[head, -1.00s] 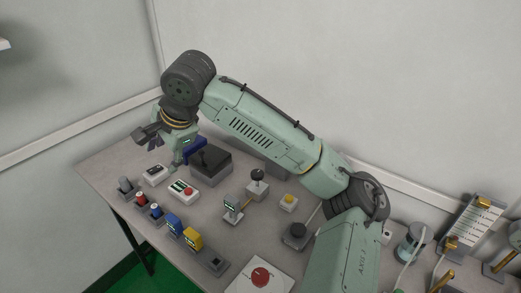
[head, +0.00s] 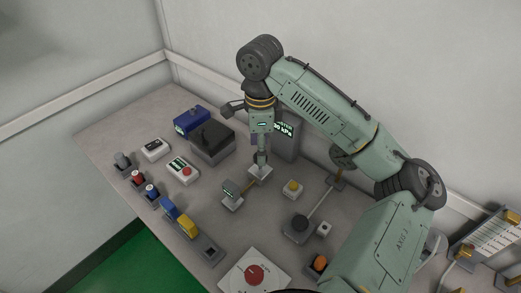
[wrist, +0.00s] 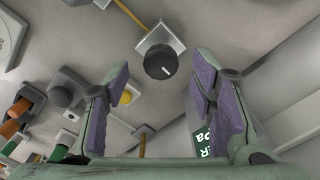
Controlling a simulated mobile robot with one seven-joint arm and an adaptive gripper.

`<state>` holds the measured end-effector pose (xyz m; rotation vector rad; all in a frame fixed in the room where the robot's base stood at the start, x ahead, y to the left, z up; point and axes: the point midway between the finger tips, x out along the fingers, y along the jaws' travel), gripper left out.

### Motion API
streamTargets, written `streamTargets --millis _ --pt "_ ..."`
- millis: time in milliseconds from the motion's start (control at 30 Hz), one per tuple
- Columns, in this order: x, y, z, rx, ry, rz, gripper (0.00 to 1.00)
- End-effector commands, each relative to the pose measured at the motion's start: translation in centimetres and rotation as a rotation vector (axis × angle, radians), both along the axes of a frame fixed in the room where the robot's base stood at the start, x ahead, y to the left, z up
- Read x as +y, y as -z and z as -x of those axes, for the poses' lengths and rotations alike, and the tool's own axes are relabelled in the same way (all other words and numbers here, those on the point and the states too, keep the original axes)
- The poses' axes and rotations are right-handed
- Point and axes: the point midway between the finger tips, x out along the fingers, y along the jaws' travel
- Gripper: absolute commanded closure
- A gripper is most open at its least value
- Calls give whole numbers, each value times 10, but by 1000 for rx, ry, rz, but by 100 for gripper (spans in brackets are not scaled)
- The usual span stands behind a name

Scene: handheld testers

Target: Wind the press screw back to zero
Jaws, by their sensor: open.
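The press screw appears to be the round black knob (wrist: 160,62) with a white mark on its face, on a pale square base (wrist: 164,36). In the wrist view it lies between and beyond my fingertips, with no visible contact. In the head view my gripper (head: 262,158) points down over the pale base (head: 260,175) and hides most of the knob. My gripper is open and empty. A brass rod (head: 247,187) runs from the base to a small device with a display (head: 232,198). Its reading is too small to tell.
A grey box with a lit kPa display (head: 285,135) stands close behind my gripper. A dark box (head: 212,142) stands to the left and a yellow button (head: 292,187) to the right. Several coloured testers (head: 170,208) line the front edge. A red round button (head: 254,274) is nearer.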

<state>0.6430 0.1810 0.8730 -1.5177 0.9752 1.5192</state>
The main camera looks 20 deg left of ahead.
Motion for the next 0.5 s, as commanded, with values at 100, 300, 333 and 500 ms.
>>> streamTargets --millis 100,300,333,500 --pt "0 13 0 2 0 -1 49" --pt "0 21 0 -1 -1 0 49" --pt "0 21 0 -2 -1 -1 49" --pt "0 21 0 -2 -1 -1 49"
